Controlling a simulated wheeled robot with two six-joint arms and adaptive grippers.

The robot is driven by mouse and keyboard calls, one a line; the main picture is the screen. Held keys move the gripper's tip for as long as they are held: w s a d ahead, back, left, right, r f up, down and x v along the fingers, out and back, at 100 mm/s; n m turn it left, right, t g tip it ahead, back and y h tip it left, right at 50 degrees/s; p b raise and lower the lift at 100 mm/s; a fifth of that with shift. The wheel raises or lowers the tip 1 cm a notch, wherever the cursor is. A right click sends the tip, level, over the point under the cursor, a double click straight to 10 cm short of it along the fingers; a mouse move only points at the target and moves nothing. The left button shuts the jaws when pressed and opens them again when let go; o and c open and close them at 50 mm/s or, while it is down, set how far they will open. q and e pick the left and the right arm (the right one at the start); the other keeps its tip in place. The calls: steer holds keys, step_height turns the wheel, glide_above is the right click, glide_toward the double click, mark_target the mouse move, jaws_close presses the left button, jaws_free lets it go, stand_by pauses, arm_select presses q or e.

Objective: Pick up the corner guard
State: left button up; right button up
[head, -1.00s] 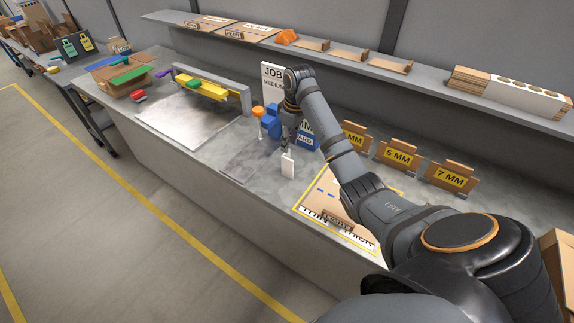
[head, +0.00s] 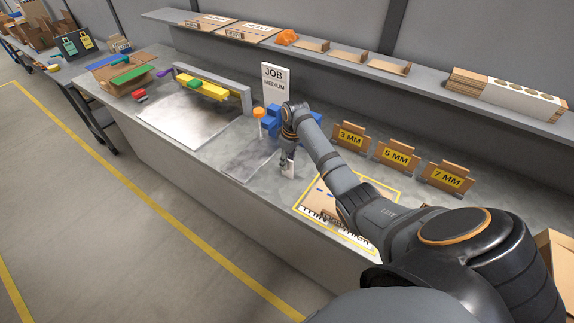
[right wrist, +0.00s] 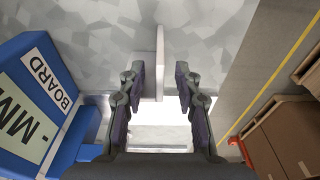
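A small white upright piece (head: 291,171), which I take to be the corner guard, stands on the bench in front of the blue block, partly hidden by my right gripper (head: 285,162). In the right wrist view the thin white wall of the piece (right wrist: 159,50) stands between the two fingers of my right gripper (right wrist: 158,88). The fingers are open, with a gap on each side of the wall. A wider white part (right wrist: 160,137) shows lower between the fingers. My left gripper is not in view.
A blue block (right wrist: 38,105) labelled "BOARD" stands close to the left of the right gripper. A white JOB MEDIUM sign (head: 275,82) is behind. Cardboard holders marked 3 MM (head: 350,135), 5 MM (head: 396,155) and 7 MM (head: 447,177) stand to the right.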

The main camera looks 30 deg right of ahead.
jaws_close()
